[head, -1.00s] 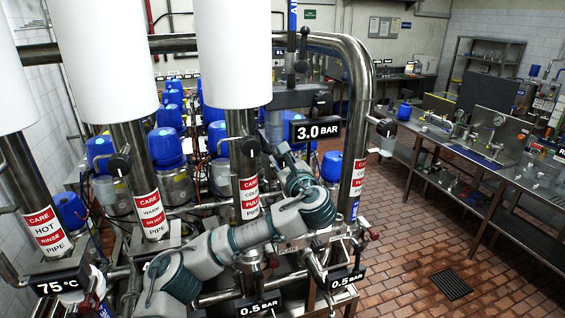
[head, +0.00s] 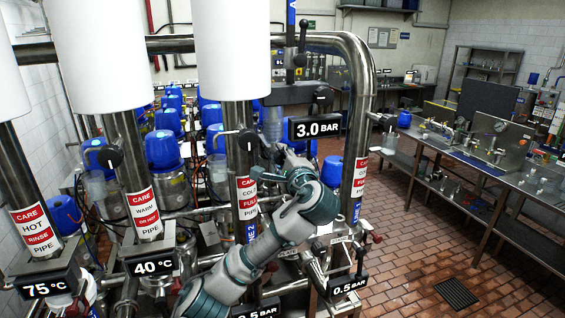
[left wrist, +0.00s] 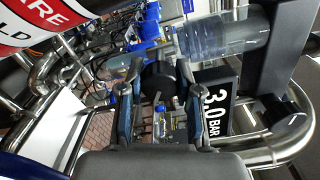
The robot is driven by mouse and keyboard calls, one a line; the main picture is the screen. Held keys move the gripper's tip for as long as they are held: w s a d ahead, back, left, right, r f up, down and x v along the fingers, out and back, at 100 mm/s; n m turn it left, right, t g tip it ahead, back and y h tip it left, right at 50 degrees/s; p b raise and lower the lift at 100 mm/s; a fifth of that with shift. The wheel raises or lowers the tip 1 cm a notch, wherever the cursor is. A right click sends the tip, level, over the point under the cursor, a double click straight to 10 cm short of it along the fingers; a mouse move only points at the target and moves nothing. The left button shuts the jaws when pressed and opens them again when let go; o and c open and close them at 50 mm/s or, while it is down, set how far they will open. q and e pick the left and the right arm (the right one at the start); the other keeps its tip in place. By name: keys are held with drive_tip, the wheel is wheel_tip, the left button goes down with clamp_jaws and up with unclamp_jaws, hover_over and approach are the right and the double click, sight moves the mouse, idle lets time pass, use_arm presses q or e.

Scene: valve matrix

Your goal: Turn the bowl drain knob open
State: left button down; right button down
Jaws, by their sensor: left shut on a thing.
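A black knob (head: 248,140) sits on the upright steel pipe (head: 239,115) with the "CARE COLD" label. My left gripper (head: 268,153) reaches it from the right; its fingertips are small and partly hidden in the head view. In the left wrist view, the fingers (left wrist: 158,90) stand either side of a round black knob (left wrist: 158,76) and are shut on it. No label naming a bowl drain is readable, and the knob's turn angle is hard to tell. My right gripper is in neither view.
A "3.0 BAR" sign (head: 315,129) hangs just right of my gripper, near the bent steel pipe (head: 362,90). More labelled pipes stand left, with a "40 °C" sign (head: 152,267). Blue-capped units (head: 163,149) crowd behind. The tiled floor (head: 410,270) at right is open.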

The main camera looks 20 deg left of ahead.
use_arm(q)
drive_tip(key=n, duration=0.3)
drive_tip(key=shift+f+b, duration=0.35)
drive_tip(key=shift+b, duration=0.05)
drive_tip(key=shift+w+n, duration=0.1)
drive_tip(key=shift+n, duration=1.3)
drive_tip(key=shift+f+n, duration=0.1)
drive_tip(key=shift+n, duration=0.2)
drive_tip(key=c, duration=0.8)
unclamp_jaws()
drive_tip(key=shift+o, duration=0.2)
drive_tip(key=shift+r, duration=0.2)
drive_tip(key=shift+s+d+r, duration=0.1)
drive_tip(key=shift+s, duration=0.15)
drive_tip(key=v, duration=1.1)
drive_tip(key=shift+s+d, duration=0.2)
drive_tip(key=shift+d, duration=0.15)
